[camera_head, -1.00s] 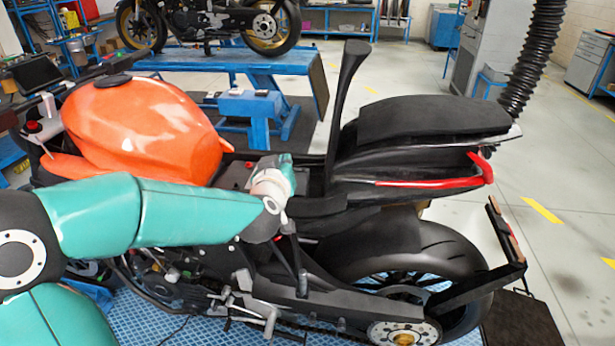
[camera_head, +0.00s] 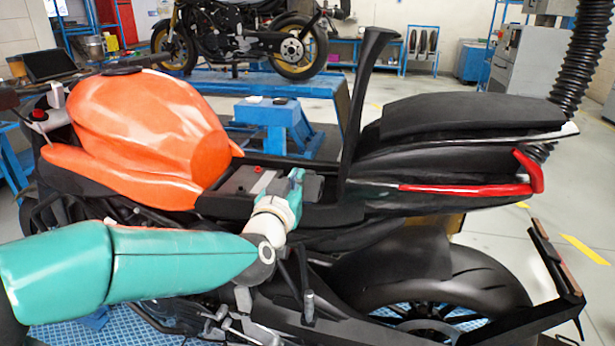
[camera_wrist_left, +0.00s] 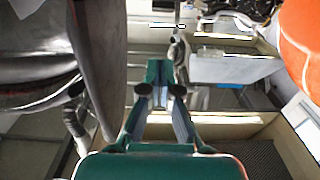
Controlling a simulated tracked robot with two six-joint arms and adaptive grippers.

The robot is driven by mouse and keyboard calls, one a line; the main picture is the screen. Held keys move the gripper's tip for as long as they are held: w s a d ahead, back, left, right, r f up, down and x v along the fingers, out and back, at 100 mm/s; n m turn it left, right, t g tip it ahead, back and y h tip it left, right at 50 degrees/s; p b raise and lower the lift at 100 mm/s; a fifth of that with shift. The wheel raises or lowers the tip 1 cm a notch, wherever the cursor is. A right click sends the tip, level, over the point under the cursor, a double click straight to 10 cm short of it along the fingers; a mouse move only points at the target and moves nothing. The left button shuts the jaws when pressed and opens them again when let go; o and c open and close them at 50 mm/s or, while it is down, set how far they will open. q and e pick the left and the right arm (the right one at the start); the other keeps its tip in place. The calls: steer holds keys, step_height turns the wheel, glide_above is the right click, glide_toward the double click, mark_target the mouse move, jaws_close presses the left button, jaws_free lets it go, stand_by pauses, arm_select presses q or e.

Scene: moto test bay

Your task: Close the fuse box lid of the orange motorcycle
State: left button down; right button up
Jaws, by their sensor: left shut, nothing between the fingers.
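The orange motorcycle (camera_head: 150,130) stands side-on in the head view, its tank at left and an open bay behind it. A grey box with a red spot (camera_head: 246,181) lies in that bay. A small dark block (camera_head: 313,187) sits just right of my left gripper (camera_head: 297,178); I cannot tell whether it is the fuse box or its lid. My left gripper is over the bay, in front of the upright black seat panel. In the wrist view its fingers (camera_wrist_left: 165,82) are together and empty. Any contact below them is hidden. My right gripper is out of view.
The upright black panel (camera_head: 371,95) rises close to the right of my gripper. The black tail (camera_head: 450,125) with a red trim extends to the right. A blue stand (camera_head: 275,122) and another motorcycle (camera_head: 240,38) on a lift are behind.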

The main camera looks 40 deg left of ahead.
mark_target(306, 194)
arm_select(q)
steer(key=x, duration=0.4)
steer(key=w+f, duration=0.1)
steer(key=w+a+f, duration=0.1)
steer(key=shift+w+a+f, duration=0.1)
steer(key=shift+w+a, duration=0.1)
steer(key=shift+w, duration=0.15)
steer(key=shift+w+a+f, duration=0.2)
steer(key=shift+w+f, duration=0.15)
